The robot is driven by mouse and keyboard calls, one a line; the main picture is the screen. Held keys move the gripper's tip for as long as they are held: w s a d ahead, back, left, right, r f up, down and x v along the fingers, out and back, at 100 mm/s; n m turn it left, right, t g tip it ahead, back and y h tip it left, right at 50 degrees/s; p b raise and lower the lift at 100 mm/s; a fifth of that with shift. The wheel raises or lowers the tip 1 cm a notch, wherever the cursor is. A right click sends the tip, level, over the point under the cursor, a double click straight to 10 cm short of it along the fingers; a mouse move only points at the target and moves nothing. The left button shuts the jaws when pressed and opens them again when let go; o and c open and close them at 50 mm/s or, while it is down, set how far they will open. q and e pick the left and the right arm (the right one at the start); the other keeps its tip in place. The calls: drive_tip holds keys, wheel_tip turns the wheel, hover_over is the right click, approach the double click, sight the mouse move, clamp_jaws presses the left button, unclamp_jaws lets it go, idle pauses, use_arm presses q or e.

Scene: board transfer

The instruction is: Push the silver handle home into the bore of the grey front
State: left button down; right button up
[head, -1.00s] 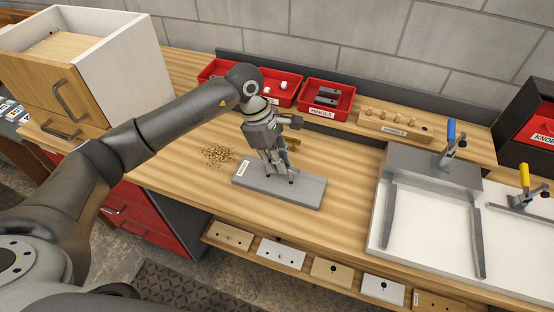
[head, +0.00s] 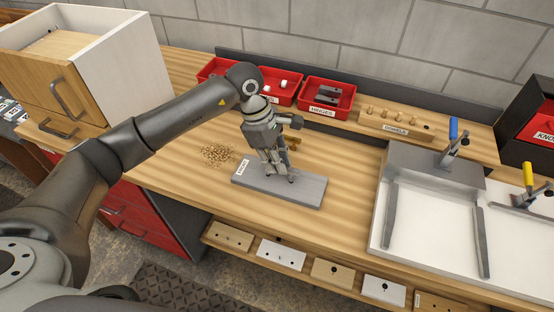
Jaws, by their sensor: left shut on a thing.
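The grey front (head: 305,190) lies flat on the wooden bench, with a small white label at its left end. My left gripper (head: 280,178) points down over the middle of the grey front, its fingertips at or just above the top face. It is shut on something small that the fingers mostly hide. I take this to be the silver handle, but I cannot make out its shape or how deep it sits. The bore is also hidden. My right gripper is not in view.
A pile of small brass-coloured pieces (head: 217,154) lies left of the front. Red bins (head: 327,97), a wooden dowel block (head: 397,124) and a drawer cabinet (head: 110,70) stand behind. A clamp fixture (head: 430,230) is at the right. The bench between front and fixture is clear.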

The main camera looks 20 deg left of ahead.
use_arm(q)
drive_tip(key=shift+f+b, duration=0.8)
drive_tip(key=shift+f, duration=0.1)
drive_tip(key=c, duration=1.4)
unclamp_jaws()
drive_tip(key=shift+o, duration=0.2)
drive_tip(key=shift+r, duration=0.1)
drive_tip(key=shift+a+r, duration=0.1)
drive_tip(key=shift+r, duration=0.1)
drive_tip(key=v, duration=1.1)
drive_tip(key=shift+r, duration=0.25)
drive_tip(key=shift+a, duration=0.1)
